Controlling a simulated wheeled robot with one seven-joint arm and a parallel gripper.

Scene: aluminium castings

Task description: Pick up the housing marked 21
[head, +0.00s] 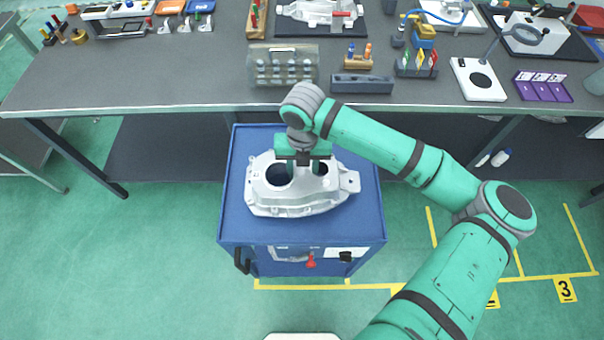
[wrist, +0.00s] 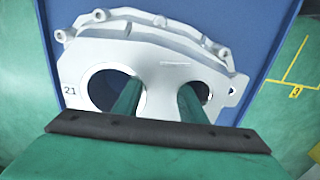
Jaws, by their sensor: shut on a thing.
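The housing marked 21 (head: 290,203) is a silver-grey aluminium casting with two large round openings. It is at the top of a blue cart (head: 232,208). In the wrist view the housing (wrist: 160,68) shows the black number 21 at its left, beside the larger opening. My gripper (head: 304,172) is over the housing from above. In the wrist view its two green fingers (wrist: 158,100) reach down at the two openings, one at each, and are shut on the wall between them. The fingertips are hidden inside. I cannot tell whether the housing touches the cart top.
A long grey workbench (head: 190,75) stands behind the cart, with tools, trays and another casting (head: 318,12) on it. A grey block (head: 362,84) lies near its front edge. Green floor with yellow lines (head: 530,277) is clear at the right.

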